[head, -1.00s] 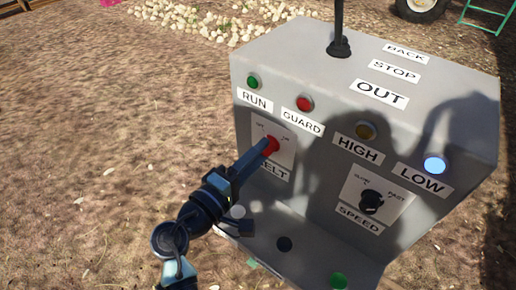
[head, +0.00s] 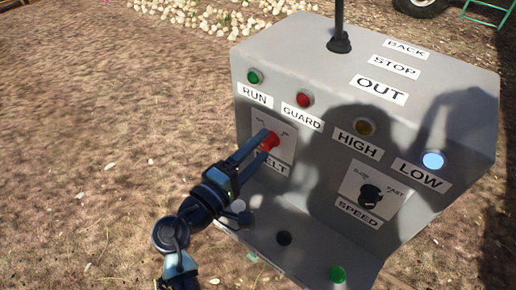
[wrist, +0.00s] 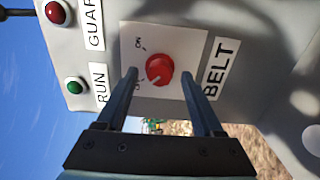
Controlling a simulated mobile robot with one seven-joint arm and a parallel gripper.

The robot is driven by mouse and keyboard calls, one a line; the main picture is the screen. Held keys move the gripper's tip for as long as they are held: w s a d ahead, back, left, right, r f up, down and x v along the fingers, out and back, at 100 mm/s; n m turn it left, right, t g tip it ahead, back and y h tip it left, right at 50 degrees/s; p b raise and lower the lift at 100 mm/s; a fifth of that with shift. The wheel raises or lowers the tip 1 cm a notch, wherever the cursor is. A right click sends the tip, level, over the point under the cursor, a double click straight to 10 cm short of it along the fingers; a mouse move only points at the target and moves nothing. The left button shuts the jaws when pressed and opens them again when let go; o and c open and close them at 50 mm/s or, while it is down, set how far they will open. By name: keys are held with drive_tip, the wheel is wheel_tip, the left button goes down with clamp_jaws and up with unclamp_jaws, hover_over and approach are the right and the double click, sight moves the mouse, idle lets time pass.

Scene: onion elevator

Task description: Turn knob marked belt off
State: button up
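The red BELT knob (head: 270,141) sits on a white plate on the front of the grey control box. In the wrist view the knob (wrist: 159,70) has a pale pointer line toward the lower left, near a label partly hidden by a finger; the ON label is above it. My gripper (head: 264,146) is at the knob. In the wrist view my gripper (wrist: 160,74) is open, with one finger on each side of the knob and small visible gaps.
The black SPEED knob (head: 370,196) is to the right. A ledge with a green button (head: 337,273) juts out below. A black lever (head: 339,40) stands on top.

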drive_tip(key=b+v, duration=0.1)
drive_tip(key=v, duration=1.2)
drive_tip(key=w+d+r+m+t+y+p, duration=0.25)
drive_tip(key=w+r+m, duration=0.2)
drive_tip(key=r, duration=0.75)
drive_tip(key=w+d+r+m+t+y+p, duration=0.1)
drive_tip(key=w+d+r+m+y, duration=0.25)
drive_tip(key=r, duration=0.85)
drive_tip(key=s+d+r+m+t+y+p, duration=0.1)
drive_tip(key=s+r+t, duration=0.2)
drive_tip(key=r, duration=0.6)
drive_tip(key=s+r+m+t+y+p, duration=0.1)
drive_tip(key=s+r+t+y, duration=0.1)
drive_tip(key=r, duration=0.7)
drive_tip(key=s+d+r+m+t+y+p, duration=0.1)
drive_tip(key=s+r+t, duration=0.3)
drive_tip(key=r, duration=0.5)
drive_tip(key=shift+s+d+r+y, duration=0.3)
drive_tip(key=shift+s, duration=0.85)
